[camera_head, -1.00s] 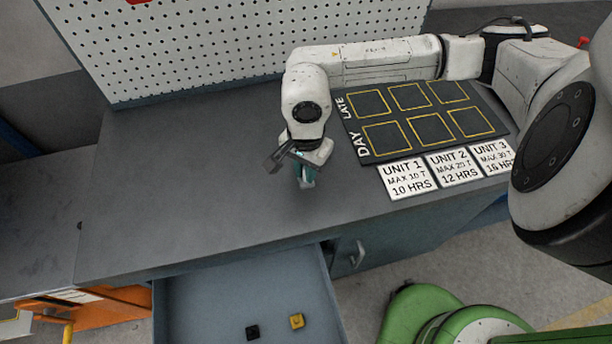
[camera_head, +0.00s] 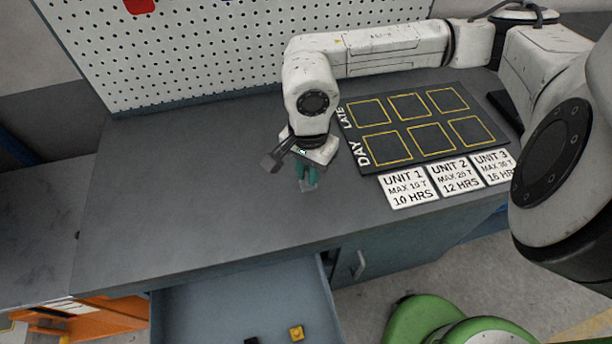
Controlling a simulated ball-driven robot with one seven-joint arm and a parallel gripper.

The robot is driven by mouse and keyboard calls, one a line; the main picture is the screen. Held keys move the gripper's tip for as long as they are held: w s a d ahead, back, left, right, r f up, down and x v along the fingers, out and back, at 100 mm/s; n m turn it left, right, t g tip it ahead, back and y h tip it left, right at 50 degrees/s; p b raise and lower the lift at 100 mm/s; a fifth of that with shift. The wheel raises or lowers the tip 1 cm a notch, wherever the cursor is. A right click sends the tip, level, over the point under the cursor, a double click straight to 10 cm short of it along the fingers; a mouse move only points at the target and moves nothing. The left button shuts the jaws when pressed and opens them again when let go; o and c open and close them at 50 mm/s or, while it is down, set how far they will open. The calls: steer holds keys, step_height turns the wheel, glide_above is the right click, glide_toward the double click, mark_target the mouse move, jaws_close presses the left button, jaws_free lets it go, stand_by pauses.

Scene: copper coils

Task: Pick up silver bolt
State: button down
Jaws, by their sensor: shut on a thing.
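My gripper (camera_head: 307,181) hangs from the white arm above the grey bench top, left of the marked board. Its teal fingers point down and are shut. A small silver-grey thing, the silver bolt (camera_head: 309,188), shows at the fingertips. It is mostly hidden by the fingers and too small to make out its shape. I cannot tell exactly how far its lower end is from the bench.
A dark board (camera_head: 390,143) with yellow squares lies to the right, with white unit cards (camera_head: 408,190) in front of it. A pegboard (camera_head: 230,45) stands behind. An open drawer (camera_head: 230,310) below holds a yellow piece (camera_head: 296,332) and a black piece (camera_head: 251,340). The bench left of my gripper is clear.

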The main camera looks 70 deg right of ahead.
steer(key=s+a+r+p, duration=0.1)
steer(key=s+a+r, duration=0.5)
steer(key=s+r, duration=0.2)
steer(key=shift+s+a+r, duration=0.25)
steer(key=shift+a+r, duration=0.05)
steer(key=shift+a, duration=0.1)
steer(key=shift+r+p, duration=0.1)
steer(key=shift+p, duration=0.75)
steer(key=s+a+p, duration=0.1)
steer(key=p, duration=0.6)
steer(key=shift+s, duration=0.25)
